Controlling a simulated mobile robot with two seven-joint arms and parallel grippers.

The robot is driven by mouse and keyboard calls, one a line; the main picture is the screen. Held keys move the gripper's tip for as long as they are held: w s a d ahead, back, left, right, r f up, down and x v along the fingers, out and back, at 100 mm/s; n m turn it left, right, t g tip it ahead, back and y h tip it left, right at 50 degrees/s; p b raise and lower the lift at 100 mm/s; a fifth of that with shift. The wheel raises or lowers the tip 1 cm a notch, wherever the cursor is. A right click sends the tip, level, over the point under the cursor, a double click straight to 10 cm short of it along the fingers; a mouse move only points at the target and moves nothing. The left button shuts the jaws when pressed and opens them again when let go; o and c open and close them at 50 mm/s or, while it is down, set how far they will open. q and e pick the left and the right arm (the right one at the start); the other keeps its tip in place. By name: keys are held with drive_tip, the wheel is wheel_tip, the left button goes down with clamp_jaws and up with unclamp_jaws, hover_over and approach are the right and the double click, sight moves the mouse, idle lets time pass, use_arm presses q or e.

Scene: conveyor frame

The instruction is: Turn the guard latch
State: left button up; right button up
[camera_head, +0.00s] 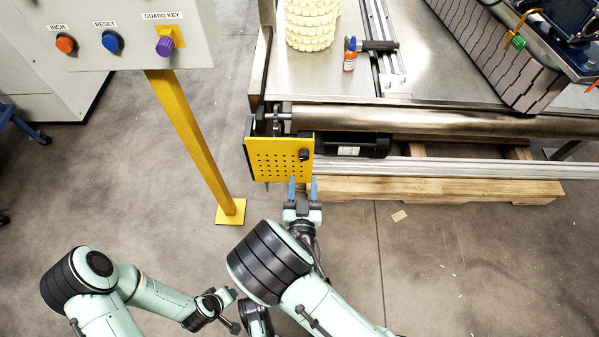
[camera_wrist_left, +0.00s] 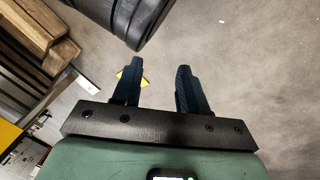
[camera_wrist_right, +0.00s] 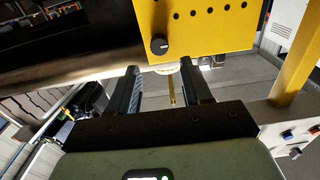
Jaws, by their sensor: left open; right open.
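The guard is a yellow perforated plate (camera_head: 280,158) on the near left corner of the conveyor frame. Its latch is a black round knob (camera_head: 304,155) near the plate's right edge. In the right wrist view the latch knob (camera_wrist_right: 159,44) sits low on the yellow plate (camera_wrist_right: 205,28), beyond the fingers. My right gripper (camera_head: 303,188) is open and empty, just below the plate's lower right edge, apart from the knob. It also shows in the right wrist view (camera_wrist_right: 165,85). My left gripper (camera_wrist_left: 158,75) is open and empty above the floor, away from the guard.
A control box (camera_head: 120,35) with red, blue and purple knobs stands left on a yellow post (camera_head: 190,140). A steel roller (camera_head: 440,122) runs along the conveyor's front above a wooden pallet (camera_head: 430,190). A small orange bottle (camera_head: 350,55) stands on the conveyor top.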

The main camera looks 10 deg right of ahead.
sight(304, 158)
drive_tip(key=b+x, duration=0.2)
drive_tip(key=x, duration=0.6)
drive_tip(key=shift+f, duration=0.15)
drive_tip(key=shift+c, duration=0.7)
drive_tip(key=c, duration=0.5)
drive_tip(key=shift+o, duration=0.2)
drive_tip(key=shift+d+m, duration=0.2)
drive_tip(key=shift+m, duration=1)
drive_tip(key=m, duration=0.4)
drive_tip(key=shift+m, duration=0.4)
drive_tip(key=m, duration=0.9)
drive_tip(key=shift+a+m, duration=0.1)
drive_tip(key=shift+m, duration=0.9)
use_arm(q)
drive_tip(key=shift+g, duration=0.8)
drive_tip(key=s+f, duration=0.2)
drive_tip(key=s, duration=0.1)
drive_tip(key=s+f, duration=0.1)
drive_tip(key=shift+s+a+f, duration=0.2)
drive_tip(key=shift+a+f, duration=0.1)
drive_tip(key=shift+f, duration=0.1)
use_arm(e)
drive_tip(key=o, duration=0.8)
drive_tip(key=shift+o, duration=0.2)
